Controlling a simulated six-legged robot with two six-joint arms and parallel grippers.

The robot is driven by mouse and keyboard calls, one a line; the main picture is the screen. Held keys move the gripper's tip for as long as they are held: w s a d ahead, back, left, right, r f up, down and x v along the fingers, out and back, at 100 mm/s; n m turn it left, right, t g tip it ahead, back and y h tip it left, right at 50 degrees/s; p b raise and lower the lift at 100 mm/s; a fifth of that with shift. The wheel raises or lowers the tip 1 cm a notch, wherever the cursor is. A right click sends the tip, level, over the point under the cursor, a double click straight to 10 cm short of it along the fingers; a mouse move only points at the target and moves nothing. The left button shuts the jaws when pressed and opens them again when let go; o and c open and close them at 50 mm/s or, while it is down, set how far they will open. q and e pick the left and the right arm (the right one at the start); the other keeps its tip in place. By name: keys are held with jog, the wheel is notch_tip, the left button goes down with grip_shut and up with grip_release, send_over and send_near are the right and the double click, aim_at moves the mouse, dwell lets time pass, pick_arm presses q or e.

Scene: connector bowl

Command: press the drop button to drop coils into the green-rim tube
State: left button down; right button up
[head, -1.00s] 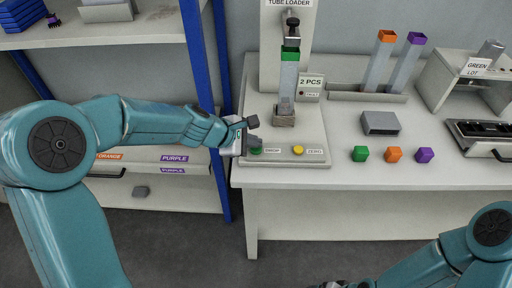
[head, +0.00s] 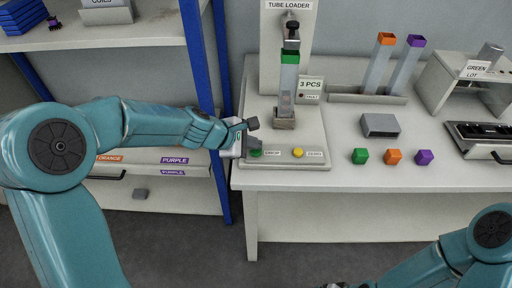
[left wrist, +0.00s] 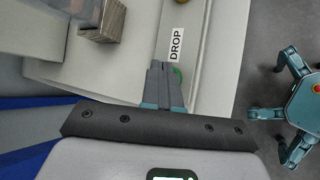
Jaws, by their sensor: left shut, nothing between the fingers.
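The tube loader (head: 289,30) stands at the back of the table's left end. The green-rim tube (head: 289,75) stands upright under its nozzle in a small holder block. A display beside it (head: 311,84) reads 3 PCS. The green drop button (head: 255,153) is on the loader's base, left of the yellow zero button (head: 298,152). My left gripper (head: 249,144) is shut and empty, with its fingertips at the drop button. In the left wrist view the closed fingers (left wrist: 164,85) cover most of the green button (left wrist: 177,75); contact is hard to tell. My right gripper is barely visible at the bottom edge.
Orange-rim (head: 380,62) and purple-rim (head: 406,64) tubes lean in a rack behind. A grey block (head: 380,124) and green, orange and purple caps (head: 424,157) lie to the right. A GREEN LOT stand (head: 460,75) is at far right. A blue-post shelf (head: 219,60) is close on the left.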

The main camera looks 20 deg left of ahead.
aim_at(253, 152)
pick_arm(q)
jog(key=shift+r, duration=0.55)
jog(key=shift+p, duration=0.35)
notch_tip(253, 152, up, 5)
jog(key=p, duration=0.4)
jog(key=shift+r+p, duration=0.1)
jog(key=shift+p, duration=0.3)
dwell(1.7)
